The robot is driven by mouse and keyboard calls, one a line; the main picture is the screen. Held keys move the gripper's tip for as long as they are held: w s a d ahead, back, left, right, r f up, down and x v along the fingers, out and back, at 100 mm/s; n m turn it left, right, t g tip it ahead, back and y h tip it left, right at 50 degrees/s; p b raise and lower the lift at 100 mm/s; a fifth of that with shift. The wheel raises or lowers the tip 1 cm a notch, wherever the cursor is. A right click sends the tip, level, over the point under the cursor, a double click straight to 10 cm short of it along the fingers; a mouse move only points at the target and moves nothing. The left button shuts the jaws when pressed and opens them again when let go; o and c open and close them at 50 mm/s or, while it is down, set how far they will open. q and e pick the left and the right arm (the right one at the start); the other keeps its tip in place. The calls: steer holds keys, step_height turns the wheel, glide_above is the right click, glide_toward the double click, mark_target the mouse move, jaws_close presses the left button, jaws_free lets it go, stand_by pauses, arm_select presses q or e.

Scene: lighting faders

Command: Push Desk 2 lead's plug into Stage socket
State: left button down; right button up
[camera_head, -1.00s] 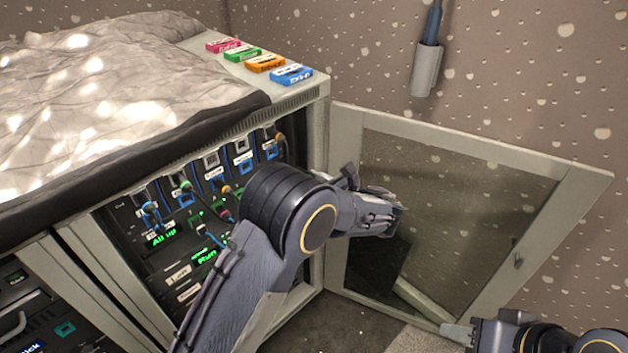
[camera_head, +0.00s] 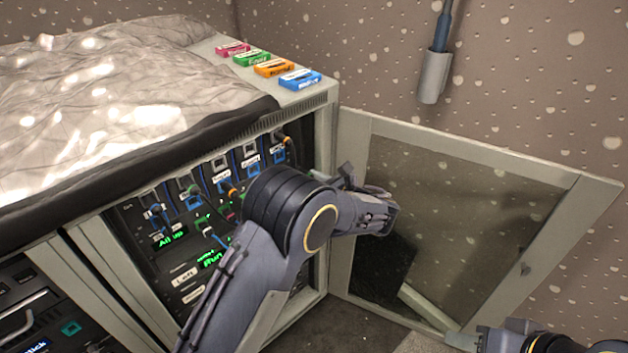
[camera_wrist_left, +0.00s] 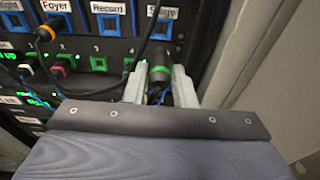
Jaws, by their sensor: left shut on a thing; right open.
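My left gripper (camera_wrist_left: 160,88) is shut on a black plug with a green band (camera_wrist_left: 160,66), seen in the left wrist view. The plug stands between the two fingertips, just below the label that seems to read Stage (camera_wrist_left: 163,12). Whether its tip touches a socket is hidden. My right gripper (camera_head: 468,340) is open at the lower right edge of the head view, apart from the rack, mostly out of frame.
The patch panel (camera_head: 175,265) holds several other plugs, including a green-banded one (camera_head: 190,188) and an orange-banded one (camera_wrist_left: 45,32). The glazed door (camera_head: 470,220) stands open on the right. Coloured cassettes (camera_head: 272,68) lie on top beside a crumpled cover (camera_head: 110,90).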

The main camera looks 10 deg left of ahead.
mark_target(299, 169)
arm_select(q)
steer(key=shift+w+a, duration=0.25)
stand_by(0.7)
steer(key=shift+w+a, duration=0.4)
steer(key=shift+a, duration=0.05)
steer(key=shift+r+p+x, duration=0.15)
steer(key=shift+x, duration=0.75)
steer(key=shift+r+p+x, duration=0.1)
steer(key=shift+r+x, duration=0.1)
steer(key=shift+x, duration=0.75)
steer(key=shift+r+p+x, duration=0.15)
steer(key=shift+x, duration=0.75)
stand_by(3.8)
